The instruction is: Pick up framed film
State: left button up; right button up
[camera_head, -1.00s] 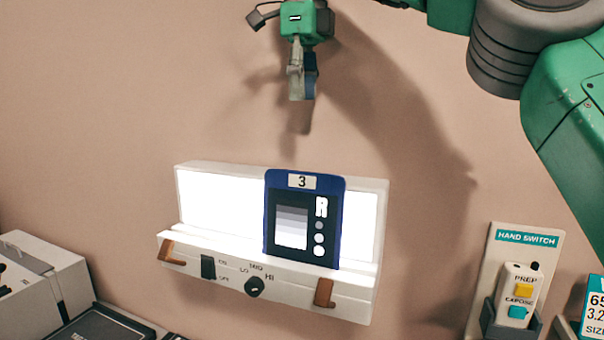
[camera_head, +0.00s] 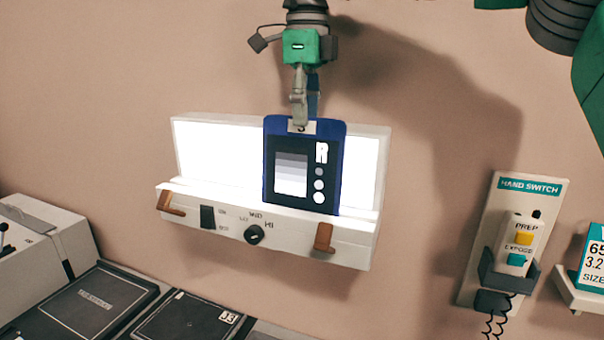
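The framed film (camera_head: 304,168) has a blue frame, a number label at its top, grey steps, an R and several dots. It stands upright on the ledge of the lit white viewer box (camera_head: 222,155). My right gripper (camera_head: 303,124) points down at the film's top edge, with its fingers overlapping the label. The fingers are seen edge-on, so I cannot tell how far apart they are or whether they touch the frame. My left gripper is not in view.
A switch (camera_head: 208,217), a knob (camera_head: 254,234) and two brown brackets (camera_head: 323,238) are on the viewer's front. A hand switch (camera_head: 517,245) hangs on the wall at right. Dark flat cassettes (camera_head: 90,300) lie at lower left.

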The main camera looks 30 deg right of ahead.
jog(key=shift+f, duration=0.3)
jog(key=shift+w+f, duration=0.1)
jog(key=shift+w, duration=0.2)
jog(key=shift+a, duration=0.25)
grip_shut()
jog(key=shift+s, duration=0.15)
jog(key=shift+r, duration=0.25)
jog(key=shift+d+r, duration=0.1)
jog(key=shift+r, duration=0.25)
notch_tip(320, 180, up, 8)
jog(key=shift+f+p, duration=0.1)
jog(key=shift+p, duration=0.6)
jog(key=shift+r, duration=0.65)
